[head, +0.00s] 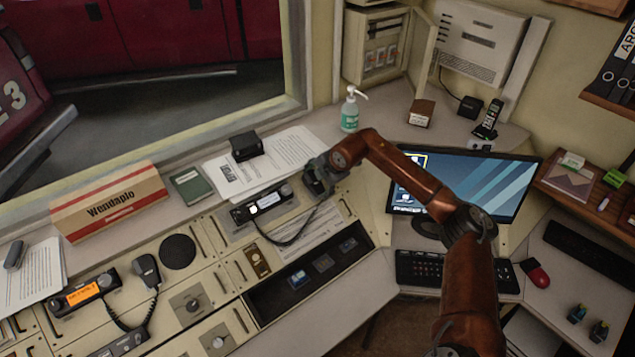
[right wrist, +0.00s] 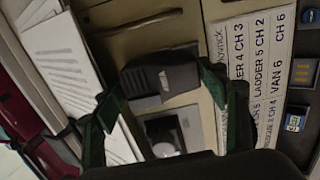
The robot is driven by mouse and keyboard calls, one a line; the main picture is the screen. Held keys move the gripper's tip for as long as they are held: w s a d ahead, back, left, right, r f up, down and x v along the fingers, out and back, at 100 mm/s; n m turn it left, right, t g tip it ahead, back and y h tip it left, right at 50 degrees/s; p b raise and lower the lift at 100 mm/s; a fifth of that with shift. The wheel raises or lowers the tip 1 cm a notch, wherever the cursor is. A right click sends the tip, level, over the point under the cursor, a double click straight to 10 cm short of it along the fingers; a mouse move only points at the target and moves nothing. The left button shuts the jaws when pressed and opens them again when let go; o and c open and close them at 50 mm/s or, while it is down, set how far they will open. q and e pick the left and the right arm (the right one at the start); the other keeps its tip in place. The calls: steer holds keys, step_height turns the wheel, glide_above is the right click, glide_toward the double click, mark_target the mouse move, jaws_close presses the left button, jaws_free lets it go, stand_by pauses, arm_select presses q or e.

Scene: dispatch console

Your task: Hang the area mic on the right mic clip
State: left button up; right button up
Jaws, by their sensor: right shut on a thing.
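My right gripper (head: 318,180) is above the right end of the radio with the pale display (head: 268,202). It is shut on a black hand mic, which shows in the right wrist view (right wrist: 160,82) between the dark green fingers. A black cord (head: 292,240) loops from the radio up toward the gripper. The gripper hides most of the mic in the head view. Another black mic (head: 146,270) with a coiled cord is at the left, beside the radio with the orange display (head: 85,293). I cannot make out the right clip clearly. My left gripper is out of view.
Papers (head: 285,150) and a black box (head: 245,147) lie behind the radio. A green book (head: 191,186) and the Wendaplo box (head: 110,203) stand left. A monitor (head: 465,180) and sanitizer bottle (head: 350,112) flank my right arm. A label sheet (head: 318,228) lies in front of the gripper.

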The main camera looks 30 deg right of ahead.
steer(key=shift+f, duration=0.55)
steer(key=o, duration=1.5)
steer(key=shift+a, duration=0.1)
steer(key=shift+o, duration=0.8)
steer(key=shift+w+f, duration=0.15)
steer(key=shift+w, duration=0.1)
steer(key=shift+o, duration=1.4)
steer(key=shift+s+r, duration=0.1)
steer(key=shift+r, duration=0.1)
steer(key=shift+s+r, duration=0.1)
steer(key=shift+r, duration=0.1)
steer(key=v, duration=1.1)
steer(key=shift+r, duration=0.3)
steer(key=shift+s, duration=0.1)
